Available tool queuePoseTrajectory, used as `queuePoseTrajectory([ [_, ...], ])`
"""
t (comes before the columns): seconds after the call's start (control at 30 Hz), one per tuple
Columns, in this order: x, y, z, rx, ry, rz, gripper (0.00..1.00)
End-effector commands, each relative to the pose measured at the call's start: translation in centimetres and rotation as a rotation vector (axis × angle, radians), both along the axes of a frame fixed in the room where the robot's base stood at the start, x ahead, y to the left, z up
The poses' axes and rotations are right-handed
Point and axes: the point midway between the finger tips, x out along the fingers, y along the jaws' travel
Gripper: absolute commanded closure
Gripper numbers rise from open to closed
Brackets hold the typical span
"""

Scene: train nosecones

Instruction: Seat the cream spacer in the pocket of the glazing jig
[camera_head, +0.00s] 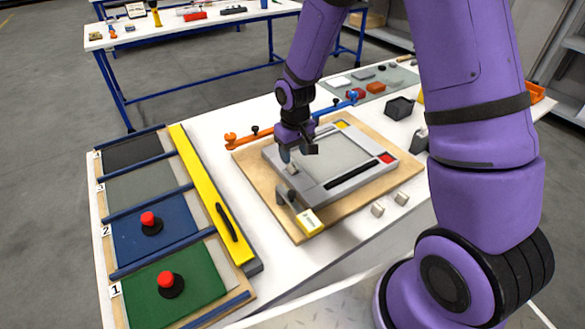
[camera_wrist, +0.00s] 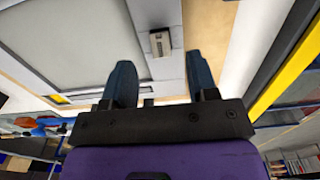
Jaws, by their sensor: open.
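The glazing jig (camera_head: 368,167) is a grey frame around a pale panel, lying on a wooden board. A small cream-grey block (camera_head: 292,169), which looks like the cream spacer, is at the frame's left side. In the wrist view the block (camera_wrist: 160,43) shows a dark slot and lies beyond the fingertips, roughly in line with the gap between them. My gripper (camera_head: 297,152) is open and empty above that side of the jig; both fingers also show apart in the wrist view (camera_wrist: 159,62). I cannot tell whether the block is fully down in a pocket.
Two similar small blocks (camera_head: 377,209) (camera_head: 401,198) lie on the white table in front of the board. Orange and blue clamps line the far edge. A yellow bar (camera_head: 205,190) lies left.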

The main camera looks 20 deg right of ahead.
Motion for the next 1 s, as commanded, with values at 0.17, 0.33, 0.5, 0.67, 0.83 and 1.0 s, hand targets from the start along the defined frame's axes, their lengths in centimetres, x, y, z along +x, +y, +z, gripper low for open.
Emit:
queuePoseTrajectory([
  [0.17, -0.1, 0.0, -1.1, 0.000, 0.002, 0.000, 0.47],
  [0.33, -0.3, -0.1, -3.5, -0.001, 0.004, 0.000, 0.47],
  [0.5, -0.2, -0.1, -5.2, 0.000, 0.002, 0.000, 0.47],
  [0.67, -0.2, -0.1, -5.6, 0.000, -0.001, 0.000, 0.47],
  [0.83, -0.2, -0.1, -5.6, 0.000, -0.001, -0.001, 0.51],
  [1.0, -0.2, -0.1, -5.6, 0.000, 0.000, -0.001, 0.90],
])
